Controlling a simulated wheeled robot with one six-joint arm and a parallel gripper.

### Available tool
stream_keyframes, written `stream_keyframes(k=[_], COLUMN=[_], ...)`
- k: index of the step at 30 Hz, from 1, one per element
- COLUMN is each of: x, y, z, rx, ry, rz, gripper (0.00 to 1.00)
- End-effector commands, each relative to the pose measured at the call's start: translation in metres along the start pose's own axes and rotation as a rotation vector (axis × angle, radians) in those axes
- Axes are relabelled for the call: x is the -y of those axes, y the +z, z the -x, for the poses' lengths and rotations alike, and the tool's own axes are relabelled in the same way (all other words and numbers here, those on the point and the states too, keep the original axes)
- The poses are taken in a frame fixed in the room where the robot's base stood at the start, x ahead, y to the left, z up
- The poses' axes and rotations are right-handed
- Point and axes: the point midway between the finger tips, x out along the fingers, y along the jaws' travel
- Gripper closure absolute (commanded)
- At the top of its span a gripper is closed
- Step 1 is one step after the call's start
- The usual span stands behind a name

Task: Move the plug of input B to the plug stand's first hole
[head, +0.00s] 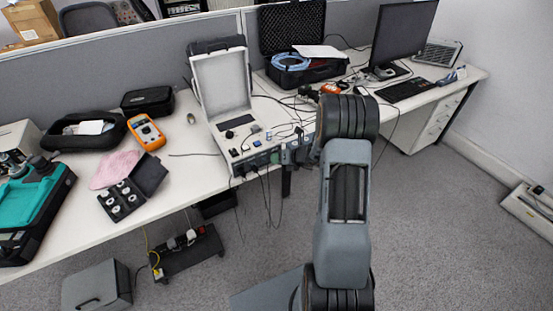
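A portable calibration unit stands open on the desk, its pale lid (222,82) upright and its panel (238,137) facing up. Its dark front face (257,163) carries connectors with thin cables hanging down past the desk edge. My gripper (290,153) is at the right end of this front face, close to the connectors. It is small and partly merged with the dark parts behind it, so I cannot tell if its fingers are open or hold a plug. I cannot make out which connector is input B, nor pick out the plug stand or its holes.
An orange multimeter (146,132), a black case with round white pieces (122,200) and a pink cloth (114,169) lie left of the unit. An open black case (290,70), monitor (402,35) and keyboard (402,90) stand right. A power strip (185,240) is below.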

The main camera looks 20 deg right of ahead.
Motion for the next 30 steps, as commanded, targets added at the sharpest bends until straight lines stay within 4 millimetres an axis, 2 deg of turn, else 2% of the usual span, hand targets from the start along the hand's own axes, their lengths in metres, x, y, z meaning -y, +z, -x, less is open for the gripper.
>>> stream_keyframes(k=[1, 11, 30], x=[0.0000, 0.0000, 0.0006], y=[0.0000, 0.0000, -0.0040], z=[0.0001, 0.0001, 0.0042], rx=[0.000, 0.000, 0.000], ry=[0.000, 0.000, -0.001], rz=[0.000, 0.000, -0.001], gripper=[0.68, 0.99, 1.00])
